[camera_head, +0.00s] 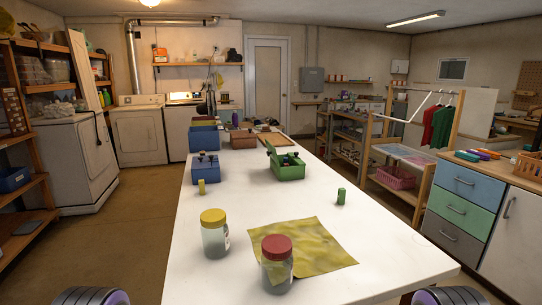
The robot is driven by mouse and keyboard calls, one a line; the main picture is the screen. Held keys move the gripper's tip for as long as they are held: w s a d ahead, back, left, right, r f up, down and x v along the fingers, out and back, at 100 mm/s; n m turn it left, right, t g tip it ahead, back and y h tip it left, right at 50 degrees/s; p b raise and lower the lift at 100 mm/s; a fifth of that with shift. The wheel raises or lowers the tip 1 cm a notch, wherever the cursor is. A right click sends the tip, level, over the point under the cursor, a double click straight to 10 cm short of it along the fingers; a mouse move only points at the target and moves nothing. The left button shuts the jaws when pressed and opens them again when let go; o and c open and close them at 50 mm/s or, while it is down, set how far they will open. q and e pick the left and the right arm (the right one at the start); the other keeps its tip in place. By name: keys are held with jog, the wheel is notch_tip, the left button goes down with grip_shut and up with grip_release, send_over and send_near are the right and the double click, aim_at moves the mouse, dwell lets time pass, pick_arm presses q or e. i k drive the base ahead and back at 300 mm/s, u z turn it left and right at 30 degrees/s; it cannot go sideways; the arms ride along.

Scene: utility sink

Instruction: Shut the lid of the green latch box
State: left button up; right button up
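The green latch box (291,173) stands on the white table, right of centre towards the far half. Its lid looks raised, with dark parts showing at its upper left; its exact angle is too small to tell. Neither of my grippers shows in the head view. Only dark rounded parts of my own arms show at the bottom left and bottom right edges.
A blue box (205,170) with dark parts on top stands left of the green one. A yellow-lidded jar (214,238), red-lidded jar (277,270), yellow cloth (312,247), green can (341,196) and small yellow item (202,187) are nearer.

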aim_at(270, 153)
jog(key=k, duration=0.5)
jog(key=u, duration=1.85)
jog(key=i, duration=3.2)
jog(key=z, duration=4.2)
